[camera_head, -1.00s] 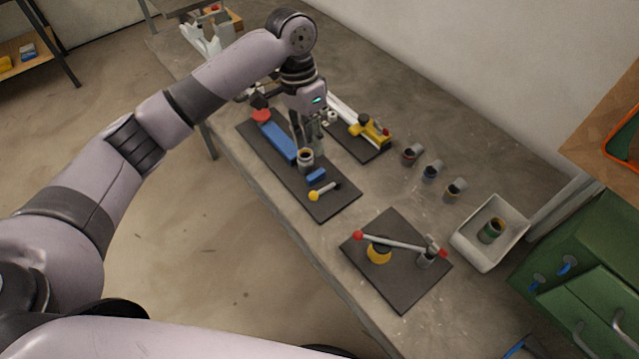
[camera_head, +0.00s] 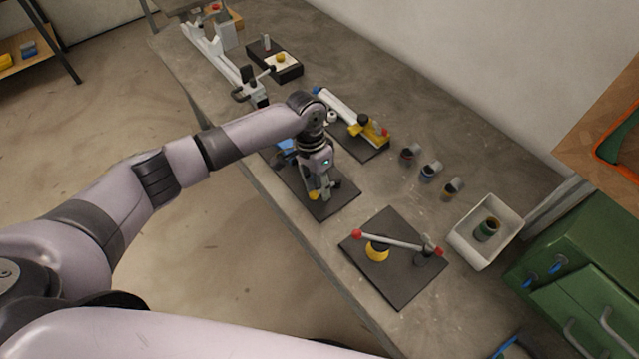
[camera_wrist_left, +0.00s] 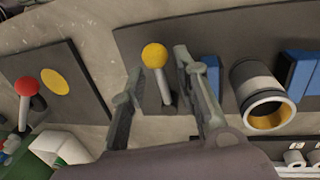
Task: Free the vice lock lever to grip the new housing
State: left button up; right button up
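The lock lever, a grey rod with a yellow knob, shows in the left wrist view (camera_wrist_left: 154,55) and partly in the head view (camera_head: 314,196). My left gripper (camera_wrist_left: 158,66) is open, one finger on each side of the lever; I cannot tell whether either touches it. The gripper also shows low over the vice board in the head view (camera_head: 322,192). The housing, a grey cup with a yellowish inside (camera_wrist_left: 262,95), stands between the vice's blue jaws (camera_wrist_left: 300,72). My gripper and wrist hide it in the head view. My right gripper is out of view.
A dark board with a red-knobbed arm and yellow disc (camera_head: 378,252) lies to the right of the vice. A white bin (camera_head: 486,232) holds a green cup. A yellow clamp fixture (camera_head: 374,132) sits behind the vice.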

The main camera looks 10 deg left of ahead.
pick_arm(q)
jog(key=shift+c, duration=0.4)
grip_shut()
dwell(0.4)
